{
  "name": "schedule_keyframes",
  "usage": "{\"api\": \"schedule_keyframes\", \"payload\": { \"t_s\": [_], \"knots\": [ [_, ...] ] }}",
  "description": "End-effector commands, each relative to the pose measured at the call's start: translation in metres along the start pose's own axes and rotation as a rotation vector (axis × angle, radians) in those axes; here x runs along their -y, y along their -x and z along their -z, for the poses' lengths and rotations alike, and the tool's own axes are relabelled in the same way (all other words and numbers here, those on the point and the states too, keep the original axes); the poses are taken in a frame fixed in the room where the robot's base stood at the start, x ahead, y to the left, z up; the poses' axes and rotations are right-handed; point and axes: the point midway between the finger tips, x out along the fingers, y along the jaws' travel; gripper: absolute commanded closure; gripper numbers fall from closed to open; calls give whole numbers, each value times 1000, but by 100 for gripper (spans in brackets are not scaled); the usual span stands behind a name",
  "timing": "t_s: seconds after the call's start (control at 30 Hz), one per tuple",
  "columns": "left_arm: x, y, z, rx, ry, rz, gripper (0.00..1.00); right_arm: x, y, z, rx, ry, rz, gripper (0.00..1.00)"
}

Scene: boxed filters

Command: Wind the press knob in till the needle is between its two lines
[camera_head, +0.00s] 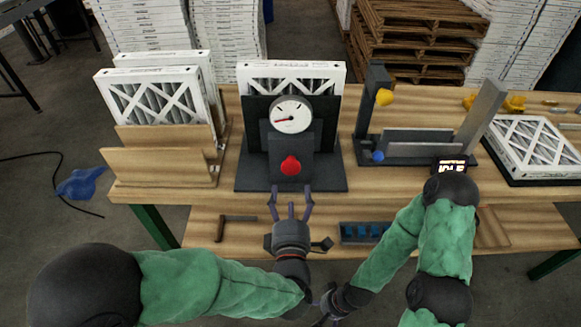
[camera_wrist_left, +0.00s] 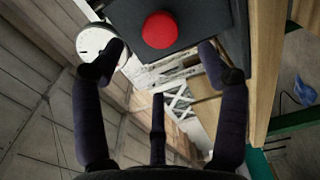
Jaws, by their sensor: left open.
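The press (camera_head: 312,130) is a dark block on a dark base plate at the bench's middle, with a white-framed filter behind it. Its red press knob (camera_head: 291,166) faces me; it also shows in the left wrist view (camera_wrist_left: 160,30). My right gripper (camera_head: 328,303) hangs low at the front, partly hidden.
A wooden rack (camera_head: 160,165) with white filters stands left. A dark fixture (camera_head: 420,150) with yellow and blue knobs and a small display stands right. A filter lies in a black tray (camera_head: 535,150) farther right. A lower shelf holds a blue-celled tray (camera_head: 365,232) and a tool.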

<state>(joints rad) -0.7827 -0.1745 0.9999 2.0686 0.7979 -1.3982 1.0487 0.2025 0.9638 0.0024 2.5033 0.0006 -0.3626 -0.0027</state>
Motion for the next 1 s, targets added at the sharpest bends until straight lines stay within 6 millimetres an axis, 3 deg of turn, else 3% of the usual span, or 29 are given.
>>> {"api": "schedule_keyframes", "payload": {
  "t_s": [0.6,1.0],
  "knots": [
    [1,-93,0,-1,-3,1,27,-8,-21,1,0,0,0,3],
    [0,-104,0,1,-4,2,27,-8,-22,1,0,0,0,3]
  ]
}}
